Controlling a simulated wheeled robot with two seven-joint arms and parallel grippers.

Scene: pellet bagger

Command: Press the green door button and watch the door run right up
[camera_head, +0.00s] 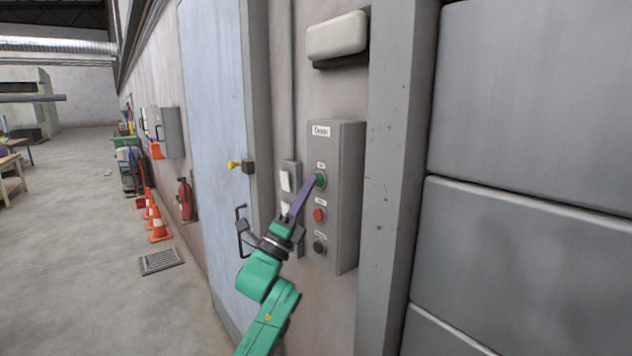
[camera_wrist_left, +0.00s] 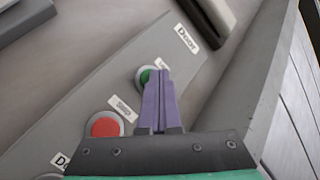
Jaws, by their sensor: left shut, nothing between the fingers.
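The green door button (camera_head: 321,179) is the top one on a grey control box (camera_head: 348,200) labelled "Door". The red button (camera_head: 319,215) and a dark button (camera_head: 319,247) sit below it. My left gripper (camera_head: 316,180) is shut and empty, its purple fingertips at the green button. In the left wrist view the fingertips (camera_wrist_left: 160,76) overlap the right part of the green button (camera_wrist_left: 146,77); I cannot tell whether it is pressed in. The large grey panelled door (camera_head: 530,100) fills the right side, its panels seen closed beside the post. My right gripper is not in view.
A grey post (camera_head: 395,180) stands between the box and the panelled door. Light switches (camera_head: 286,180) and a pale blue door (camera_head: 215,130) with a handle are left of the box. Traffic cones (camera_head: 160,218) and a fire extinguisher (camera_head: 185,200) stand along the wall; the floor at left is open.

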